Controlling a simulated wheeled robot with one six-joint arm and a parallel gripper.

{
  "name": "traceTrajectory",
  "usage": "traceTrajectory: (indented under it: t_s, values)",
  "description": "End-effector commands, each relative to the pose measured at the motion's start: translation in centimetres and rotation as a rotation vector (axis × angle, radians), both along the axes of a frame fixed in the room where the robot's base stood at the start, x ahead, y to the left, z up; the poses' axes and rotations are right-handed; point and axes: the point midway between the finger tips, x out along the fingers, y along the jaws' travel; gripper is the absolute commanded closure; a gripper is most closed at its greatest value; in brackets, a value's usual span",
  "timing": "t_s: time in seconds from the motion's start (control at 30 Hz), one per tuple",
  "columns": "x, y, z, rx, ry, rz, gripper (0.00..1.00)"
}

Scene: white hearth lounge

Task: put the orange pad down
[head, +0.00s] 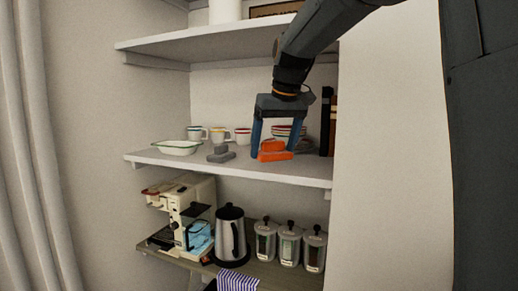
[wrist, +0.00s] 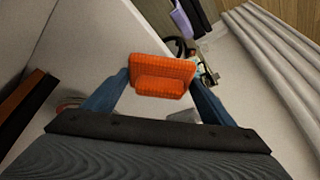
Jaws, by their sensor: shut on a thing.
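The orange pad (head: 273,154) is between the two blue fingers of my gripper (head: 272,150) in the head view, at the middle shelf (head: 240,170). In the wrist view the pad (wrist: 164,76) is a flat ridged orange block with a raised part, and the fingers of my gripper (wrist: 160,84) close on its two sides. The pad is low over the shelf near its front edge. I cannot tell whether its underside touches the shelf.
A grey pad-like object (head: 221,154) lies left of the gripper. A white dish (head: 177,147), several cups (head: 219,134) and stacked bowls (head: 289,131) stand on this shelf. Dark upright items (head: 327,122) stand at right. Below are a coffee machine (head: 190,212), kettle (head: 231,236) and jars (head: 289,243).

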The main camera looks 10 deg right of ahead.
Motion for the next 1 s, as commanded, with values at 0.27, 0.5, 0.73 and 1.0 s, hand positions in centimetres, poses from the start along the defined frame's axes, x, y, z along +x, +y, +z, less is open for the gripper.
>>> traceTrajectory:
  t_s: [0.27,0.5,0.73,1.0]
  values:
    - [5.9,1.0,0.2,0.000,0.001,0.002,0.48]
    - [9.3,1.6,0.1,0.001,0.001,0.002,0.48]
    - [9.9,1.7,-1.0,0.001,0.003,0.002,0.48]
    - [9.9,1.7,-3.5,0.000,-0.001,0.002,0.48]
